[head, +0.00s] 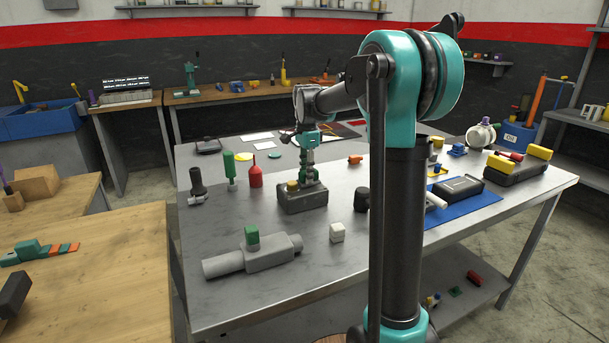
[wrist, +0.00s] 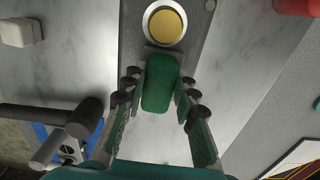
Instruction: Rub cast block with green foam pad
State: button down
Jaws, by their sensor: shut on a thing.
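The cast block (head: 303,202) is a dark grey block on the metal table, with a round yellow-topped part on it. In the wrist view the block (wrist: 190,52) is at the top, its yellow disc in a pale ring. My gripper (head: 308,177) is over the block's far side, pointing down. In the wrist view its fingers (wrist: 158,100) are shut on the green foam pad (wrist: 160,82). The pad's upper end overlaps the block's edge in that view. Whether the pad touches the block I cannot tell. The pad is mostly hidden in the head view.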

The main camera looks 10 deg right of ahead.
aim_at(318, 172)
jog(key=shift+w+d+f, duration=0.1)
jog(key=shift+w+d, duration=0.2)
jog(key=shift+d, duration=0.65)
jog(key=shift+w+d+f, duration=0.1)
jog(key=shift+w+d, duration=0.15)
jog(key=shift+d, duration=0.7)
jog(key=shift+s+d+r, duration=0.1)
jog(key=shift+s, duration=0.2)
jog(key=shift+s+a, duration=0.25)
jog(key=shift+a, duration=0.65)
jog(key=shift+s+a+f, duration=0.15)
jog(key=shift+s+a, duration=0.15)
jog(key=shift+a, duration=0.5)
jog(key=shift+s+a+f, duration=0.1)
jog(key=shift+s+a, duration=0.2)
jog(key=shift+a, duration=0.5)
